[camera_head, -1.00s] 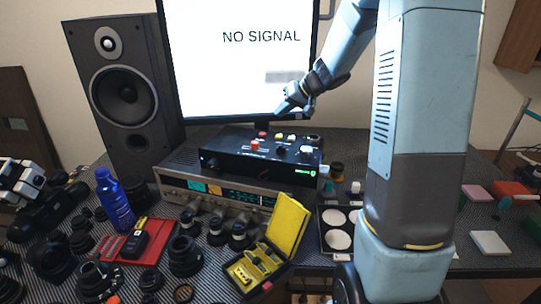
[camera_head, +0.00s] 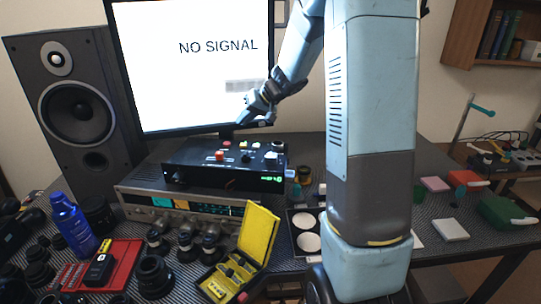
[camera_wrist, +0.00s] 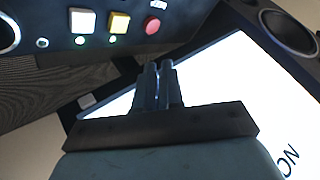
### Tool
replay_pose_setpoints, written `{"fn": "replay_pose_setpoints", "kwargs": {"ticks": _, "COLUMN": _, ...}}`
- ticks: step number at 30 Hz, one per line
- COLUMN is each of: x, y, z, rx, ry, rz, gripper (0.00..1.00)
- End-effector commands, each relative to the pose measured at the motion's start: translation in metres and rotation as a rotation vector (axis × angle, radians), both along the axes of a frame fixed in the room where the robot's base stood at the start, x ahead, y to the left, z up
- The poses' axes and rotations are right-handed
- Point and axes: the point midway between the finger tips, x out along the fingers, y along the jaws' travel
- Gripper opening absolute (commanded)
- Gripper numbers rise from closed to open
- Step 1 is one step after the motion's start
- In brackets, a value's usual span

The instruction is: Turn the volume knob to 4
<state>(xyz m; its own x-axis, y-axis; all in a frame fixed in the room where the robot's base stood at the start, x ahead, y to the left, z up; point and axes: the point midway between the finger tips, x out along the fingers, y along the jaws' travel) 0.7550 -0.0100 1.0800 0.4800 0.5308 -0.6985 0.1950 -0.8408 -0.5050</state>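A black control box (camera_head: 210,178) sits on a silver receiver below the monitor. Its top carries red, yellow and white buttons and a dark knob (camera_head: 247,158); another dark knob (camera_head: 178,177) is on its front, left side. I cannot tell which knob is the volume knob, and no scale marks are readable. A green display (camera_head: 271,179) glows on the front. My gripper (camera_head: 243,122) is above the box's back edge, in front of the screen, apart from the knobs. In the wrist view, its fingers (camera_wrist: 159,74) are together with nothing visible between them, beside the box's buttons (camera_wrist: 119,23).
The monitor (camera_head: 195,90) stands close behind my gripper. A speaker (camera_head: 75,105) is at left. Lenses, a blue bottle (camera_head: 72,222), a red tray (camera_head: 125,257) and an open yellow case (camera_head: 258,235) crowd the table in front of the receiver (camera_head: 133,200).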

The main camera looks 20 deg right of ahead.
Motion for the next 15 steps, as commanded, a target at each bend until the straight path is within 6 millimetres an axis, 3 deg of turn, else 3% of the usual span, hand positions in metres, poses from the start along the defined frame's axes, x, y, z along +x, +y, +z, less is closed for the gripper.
{"fn": "replay_pose_setpoints", "kwargs": {"ticks": 5, "x": -0.012, "y": 0.007, "z": 0.006, "rx": -0.071, "ry": -0.012, "rz": 0.118, "gripper": 0.25}}
{"fn": "replay_pose_setpoints", "kwargs": {"ticks": 15, "x": -0.069, "y": 0.009, "z": 0.024, "rx": -0.399, "ry": -0.020, "rz": 0.616, "gripper": 0.57}}
